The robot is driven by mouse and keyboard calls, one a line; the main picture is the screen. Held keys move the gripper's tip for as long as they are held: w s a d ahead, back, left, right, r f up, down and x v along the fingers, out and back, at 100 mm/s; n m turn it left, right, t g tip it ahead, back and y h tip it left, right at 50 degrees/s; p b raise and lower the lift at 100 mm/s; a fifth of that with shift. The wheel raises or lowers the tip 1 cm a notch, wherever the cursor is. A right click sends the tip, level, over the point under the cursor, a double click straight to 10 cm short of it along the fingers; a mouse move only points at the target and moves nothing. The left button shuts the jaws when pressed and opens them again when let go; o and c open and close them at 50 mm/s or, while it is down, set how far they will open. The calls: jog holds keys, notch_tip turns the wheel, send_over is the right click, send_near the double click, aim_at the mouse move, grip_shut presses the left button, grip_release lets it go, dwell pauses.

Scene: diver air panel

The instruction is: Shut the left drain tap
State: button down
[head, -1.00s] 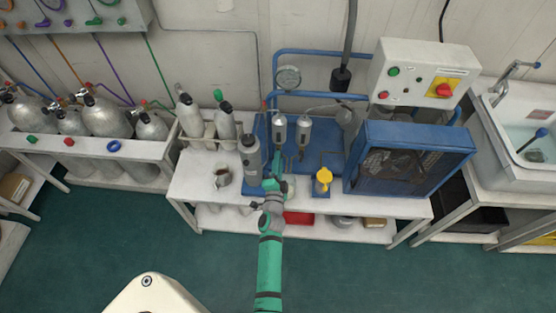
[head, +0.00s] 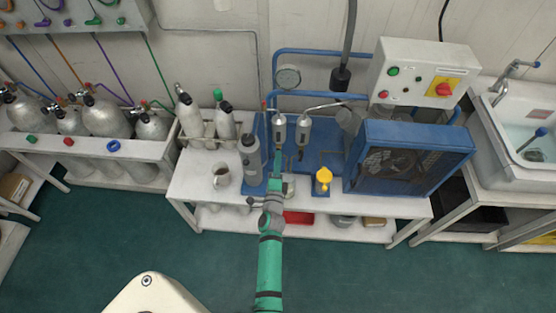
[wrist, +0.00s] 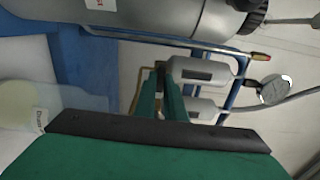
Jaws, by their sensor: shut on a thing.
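Two grey filter canisters hang side by side above the blue base plate (head: 310,172). The left canister (head: 279,132) is in line with my arm, and the right canister (head: 303,130) is just beside it. In the wrist view the left canister (wrist: 200,70) lies above the right one (wrist: 198,108). My gripper (head: 279,158) is at the lower end of the left canister. Its green fingers also show in the wrist view (wrist: 161,92), close together and shut on the left drain tap. The tap is mostly hidden by the fingers, so its handle's angle cannot be told.
A grey cylinder (head: 250,158) stands close on the left of my gripper, and a mug (head: 221,175) is farther left. A yellow-topped item (head: 323,178) and a blue compressor housing (head: 410,158) are to the right. A gauge (head: 288,77) is behind on blue pipes.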

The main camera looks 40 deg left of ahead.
jog(key=c, duration=1.8)
grip_release()
jog(key=shift+c, duration=0.2)
jog(key=v, duration=1.1)
